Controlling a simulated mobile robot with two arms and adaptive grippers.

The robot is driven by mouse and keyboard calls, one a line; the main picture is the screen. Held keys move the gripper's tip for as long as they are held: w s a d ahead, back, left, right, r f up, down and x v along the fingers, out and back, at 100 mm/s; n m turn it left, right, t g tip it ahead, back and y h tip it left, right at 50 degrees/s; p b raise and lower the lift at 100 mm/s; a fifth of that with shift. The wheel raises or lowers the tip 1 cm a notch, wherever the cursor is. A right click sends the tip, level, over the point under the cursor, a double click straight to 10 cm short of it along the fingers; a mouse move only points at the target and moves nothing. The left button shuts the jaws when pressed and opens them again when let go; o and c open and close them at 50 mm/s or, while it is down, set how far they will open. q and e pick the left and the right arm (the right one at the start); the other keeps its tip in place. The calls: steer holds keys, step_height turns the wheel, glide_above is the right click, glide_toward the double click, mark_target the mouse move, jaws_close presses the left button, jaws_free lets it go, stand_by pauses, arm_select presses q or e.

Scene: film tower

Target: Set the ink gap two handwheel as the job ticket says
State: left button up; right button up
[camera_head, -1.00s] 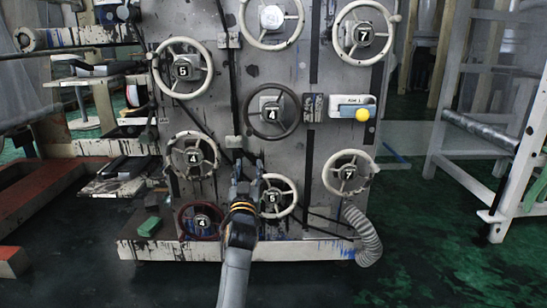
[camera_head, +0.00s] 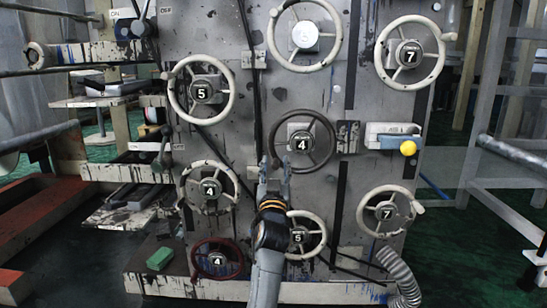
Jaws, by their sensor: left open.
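A grey ink-stained panel (camera_head: 262,110) carries several handwheels with number plates. A dark grey wheel (camera_head: 302,141) shows 4. Cream wheels show 5 at upper left (camera_head: 202,92), 7 at upper right (camera_head: 410,53), 4 at lower left (camera_head: 210,188), 5 at lower centre (camera_head: 300,237) and 7 at lower right (camera_head: 387,212). A red wheel (camera_head: 217,261) shows 4. The top centre wheel's plate (camera_head: 305,35) is washed out. I cannot read which is ink gap two, nor see a legible ticket. My left gripper (camera_head: 276,165) is open, fingers up, at the dark wheel's lower left rim; contact is unclear.
A ribbed hose (camera_head: 400,275) hangs at lower right. A green block (camera_head: 160,258) lies on the base ledge at left. A grey frame (camera_head: 495,130) stands at right.

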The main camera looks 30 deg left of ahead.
arm_select(q)
steer(key=shift+w+a+r, duration=0.15)
steer(key=shift+w+r, duration=0.1)
steer(key=shift+w, duration=0.05)
steer(key=shift+c, duration=0.3)
jaws_close()
